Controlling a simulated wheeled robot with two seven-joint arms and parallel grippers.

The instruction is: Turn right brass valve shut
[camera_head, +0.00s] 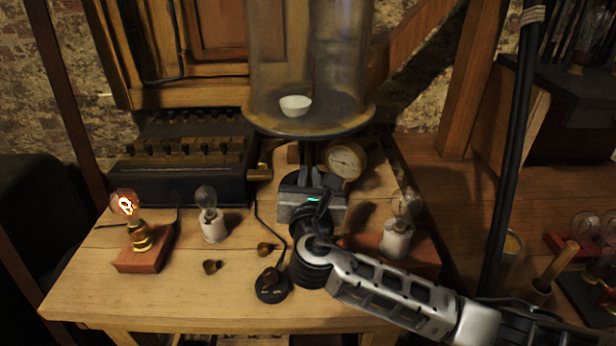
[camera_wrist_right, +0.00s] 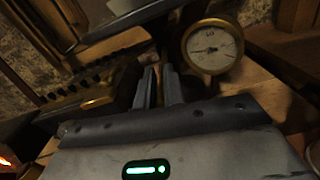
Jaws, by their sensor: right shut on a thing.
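My right gripper (camera_head: 313,174) reaches in over the bench to the foot of the glass jar (camera_head: 310,60), just left of the round brass gauge (camera_head: 344,159). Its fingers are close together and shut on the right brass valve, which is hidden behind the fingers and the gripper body. In the right wrist view the two fingers (camera_wrist_right: 160,85) point away below the jar's plate, with the gauge (camera_wrist_right: 211,46) to their right. A brass fitting (camera_head: 260,171) shows left of the gripper. My left gripper is not in view.
A white bowl (camera_head: 295,105) sits inside the jar. A dark box with knobs (camera_head: 185,165) stands to the left. A lit bulb (camera_head: 125,204) and unlit bulbs (camera_head: 206,197) (camera_head: 405,205) stand on the bench (camera_head: 200,300). A black round object (camera_head: 271,288) lies near the arm.

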